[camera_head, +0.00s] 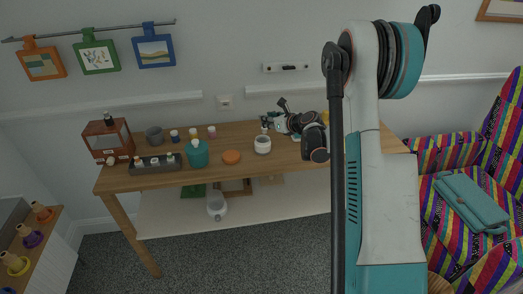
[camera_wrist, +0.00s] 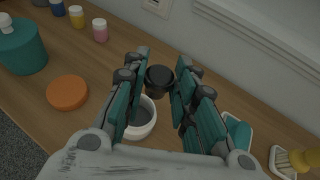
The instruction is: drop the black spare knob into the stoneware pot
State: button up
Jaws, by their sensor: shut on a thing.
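My gripper (camera_wrist: 160,82) is shut on the black spare knob (camera_wrist: 159,76), a round dark piece held between the fingertips in the wrist view. The pale stoneware pot (camera_wrist: 138,124) stands on the wooden table just below and nearer to my wrist in that view, its open mouth partly hidden by my left finger. In the head view the pot (camera_head: 262,146) stands upright, with my gripper (camera_head: 268,123) above and close behind its rim. The knob is held above the table; its exact height over the rim is hard to tell.
An orange disc (camera_head: 231,157) and a teal jar (camera_head: 197,155) stand left of the pot. Several small paint jars (camera_head: 193,134) line the back. A dish with a teal thing (camera_wrist: 237,134) and a yellow-handled brush (camera_wrist: 304,160) lie to the right. The wall is close behind.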

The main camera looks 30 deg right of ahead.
jog(key=shift+f+b, duration=0.4)
jog(key=shift+f, duration=0.85)
jog(key=o, duration=1)
jog(key=shift+s+r, duration=0.1)
jog(key=v, duration=1.1)
jog(key=shift+s+d+r, duration=0.1)
jog(key=shift+s+r, duration=0.1)
jog(key=shift+s, duration=0.15)
